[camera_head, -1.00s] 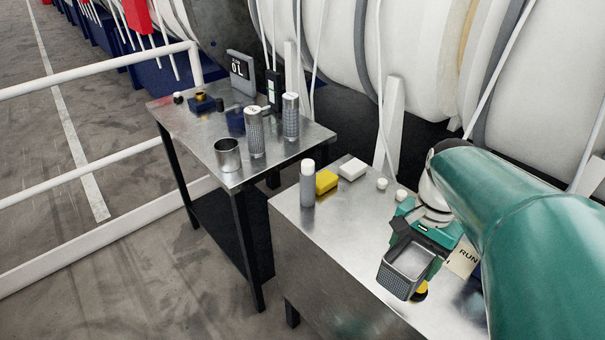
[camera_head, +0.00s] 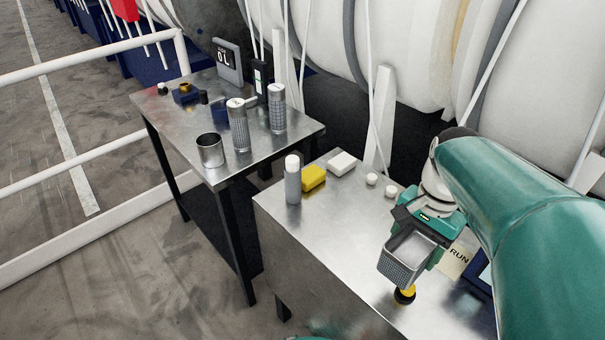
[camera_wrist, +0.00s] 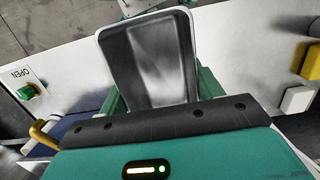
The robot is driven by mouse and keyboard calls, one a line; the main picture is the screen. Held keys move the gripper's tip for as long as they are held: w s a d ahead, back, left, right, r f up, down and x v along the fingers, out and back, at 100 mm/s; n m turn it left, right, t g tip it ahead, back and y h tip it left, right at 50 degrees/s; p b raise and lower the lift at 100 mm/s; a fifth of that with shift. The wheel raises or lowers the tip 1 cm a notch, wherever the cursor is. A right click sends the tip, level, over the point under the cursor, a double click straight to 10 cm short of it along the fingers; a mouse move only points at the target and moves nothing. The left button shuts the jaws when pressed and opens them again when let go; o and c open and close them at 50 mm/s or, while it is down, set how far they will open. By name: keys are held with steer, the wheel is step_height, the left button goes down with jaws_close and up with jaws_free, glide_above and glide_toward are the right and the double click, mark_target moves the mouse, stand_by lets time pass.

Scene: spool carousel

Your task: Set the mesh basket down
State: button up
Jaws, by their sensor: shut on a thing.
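The mesh basket (camera_head: 405,266) is a small grey rectangular box with an open top, held above the right part of the near metal table (camera_head: 325,262). My gripper (camera_head: 424,238) is shut on it at its back side. In the wrist view the basket (camera_wrist: 150,62) fills the upper middle, tilted a little, and its inside looks empty. The gripper's teal body and dark bar (camera_wrist: 165,122) show below it, and the fingertips are mostly hidden by the basket. I cannot tell the exact gap between basket and tabletop.
A black and yellow knob (camera_head: 404,294) stands just below the basket. A white-capped bottle (camera_head: 293,180), a yellow block (camera_head: 314,177) and a white block (camera_head: 342,163) stand at the table's back left. The table's middle is clear.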

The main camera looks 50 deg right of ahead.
steer(key=shift+d, duration=0.3)
steer(key=shift+w+d+f, duration=0.15)
steer(key=shift+w+d, duration=0.05)
steer(key=w+d+f, duration=0.2)
steer(key=w+f, duration=0.1)
steer(key=w+d+f, duration=0.2)
steer(key=w+f, duration=0.1)
steer(key=w, duration=0.1)
steer(key=w+d+f, duration=0.2)
steer(key=w+f, duration=0.1)
steer(key=w, duration=0.1)
steer(key=shift+w, duration=0.2)
steer(key=shift+w+f, duration=0.15)
steer(key=shift+f, duration=0.2)
steer(key=shift+w+f, duration=0.1)
steer(key=shift+f, duration=1.4)
steer(key=shift+f, duration=0.2)
steer(key=o, duration=1)
steer(key=shift+o, duration=0.2)
